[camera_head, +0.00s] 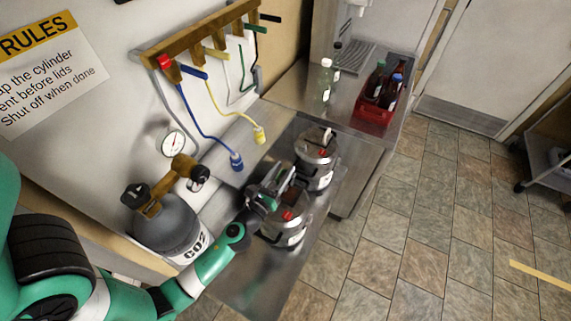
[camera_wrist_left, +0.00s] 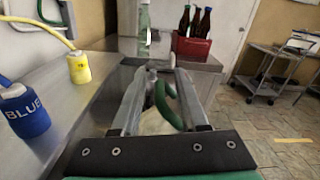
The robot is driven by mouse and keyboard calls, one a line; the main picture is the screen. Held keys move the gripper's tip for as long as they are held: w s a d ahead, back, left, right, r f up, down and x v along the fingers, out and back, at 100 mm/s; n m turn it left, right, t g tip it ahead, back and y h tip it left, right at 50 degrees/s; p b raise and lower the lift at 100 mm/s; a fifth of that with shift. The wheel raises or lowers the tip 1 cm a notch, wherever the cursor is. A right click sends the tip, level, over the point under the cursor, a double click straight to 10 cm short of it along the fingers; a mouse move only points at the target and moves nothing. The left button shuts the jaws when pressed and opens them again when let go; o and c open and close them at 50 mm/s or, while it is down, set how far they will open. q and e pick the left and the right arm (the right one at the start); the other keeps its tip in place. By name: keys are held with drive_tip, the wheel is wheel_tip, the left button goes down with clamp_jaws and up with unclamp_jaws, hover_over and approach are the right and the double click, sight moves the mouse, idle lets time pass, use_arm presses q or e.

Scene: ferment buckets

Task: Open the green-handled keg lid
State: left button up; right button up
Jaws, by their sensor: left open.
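The near keg (camera_head: 288,236) is a steel pot with a red part on its lid, standing on the steel bench. My left gripper (camera_head: 278,178) is over this keg and hides part of its lid. In the left wrist view, a curved green handle (camera_wrist_left: 163,103) shows between the two open fingers of my left gripper (camera_wrist_left: 165,80). I cannot tell whether the fingers touch it. The far keg (camera_head: 317,175) stands just behind, with a pale handle and a red part on its lid. My right gripper is out of view.
A CO2 cylinder (camera_head: 172,228) with a gauge (camera_head: 173,143) stands left. A red crate (camera_head: 374,111) of bottles and a clear bottle (camera_head: 325,80) stand on the back counter. The tiled floor right is mostly open.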

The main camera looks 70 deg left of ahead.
use_arm(q)
drive_tip(key=shift+x, duration=1.05)
drive_tip(key=shift+d+f, duration=0.1)
drive_tip(key=c, duration=0.6)
clamp_jaws()
drive_tip(key=shift+s+f, duration=0.1)
drive_tip(key=shift+f, duration=0.15)
